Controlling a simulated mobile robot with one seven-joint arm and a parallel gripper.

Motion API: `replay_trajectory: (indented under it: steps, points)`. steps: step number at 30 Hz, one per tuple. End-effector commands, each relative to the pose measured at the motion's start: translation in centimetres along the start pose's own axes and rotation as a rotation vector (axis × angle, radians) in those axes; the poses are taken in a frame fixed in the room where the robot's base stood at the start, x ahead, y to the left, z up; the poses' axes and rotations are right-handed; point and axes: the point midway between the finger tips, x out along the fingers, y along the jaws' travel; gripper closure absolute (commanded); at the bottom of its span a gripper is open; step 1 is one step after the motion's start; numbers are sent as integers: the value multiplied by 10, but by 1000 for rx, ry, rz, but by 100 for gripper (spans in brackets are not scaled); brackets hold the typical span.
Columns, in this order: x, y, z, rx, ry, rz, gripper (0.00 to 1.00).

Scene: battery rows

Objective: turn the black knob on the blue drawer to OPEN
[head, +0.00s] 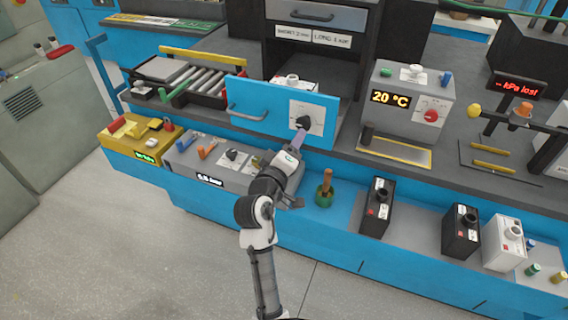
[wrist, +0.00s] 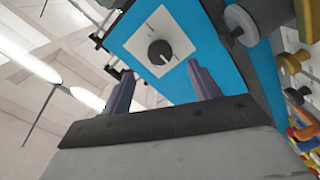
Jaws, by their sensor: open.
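The blue drawer (head: 262,108) stands out from the dark cabinet in the head view, with a handle on its left part. The black knob (head: 304,122) sits on a white plate (head: 294,110) on the drawer's right part. In the wrist view the knob (wrist: 160,53) is round with a pale pointer mark; the plate's lettering is too small to read. My gripper (wrist: 158,85) is open, with its two fingers apart below the knob in that view and nothing between them. In the head view my gripper (head: 298,142) is just below the knob; contact cannot be told.
A grey box with a 20 °C display (head: 410,95) stands to the right of the drawer. A roller tray (head: 190,80) lies to its left. Below are a grey control box (head: 212,160), a green pot with a wooden handle (head: 324,190) and a black battery (head: 377,205).

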Motion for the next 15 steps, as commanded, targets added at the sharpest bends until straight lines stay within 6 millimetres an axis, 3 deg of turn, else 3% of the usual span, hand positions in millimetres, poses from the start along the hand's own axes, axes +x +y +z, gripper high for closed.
replay_trajectory:
  steps: [6, 15]
  points:
    - [-41, -2, 1, -1, 1, 0, 39]
    - [-58, 0, 0, -1, -2, 1, 39]
